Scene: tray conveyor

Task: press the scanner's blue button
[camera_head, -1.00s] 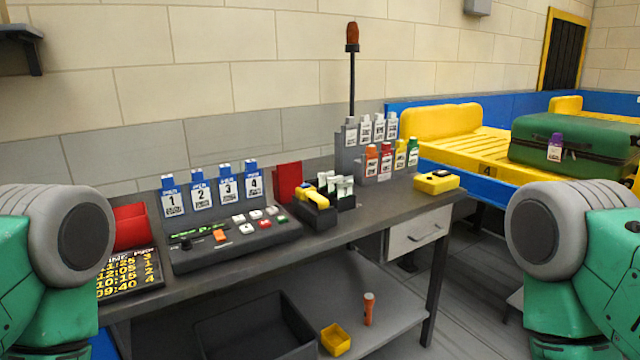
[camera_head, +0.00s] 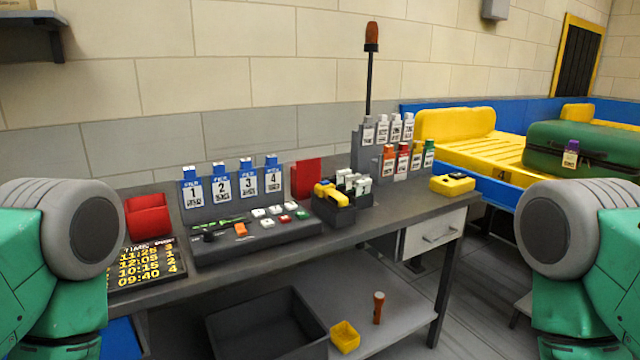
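No blue button can be made out in the head view. A yellow and black hand-held device (camera_head: 331,193), which may be the scanner, lies in a black holder on the grey workbench (camera_head: 375,222). Neither of my grippers is in view; only upper parts of my arms show at the left and right edges.
A console (camera_head: 257,238) with several small buttons and numbered tags stands on the bench, beside a timetable board (camera_head: 146,264) and red holder (camera_head: 149,216). A tag rack with a beacon pole (camera_head: 368,84) stands behind. A green suitcase (camera_head: 583,150) lies on the yellow conveyor (camera_head: 458,151).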

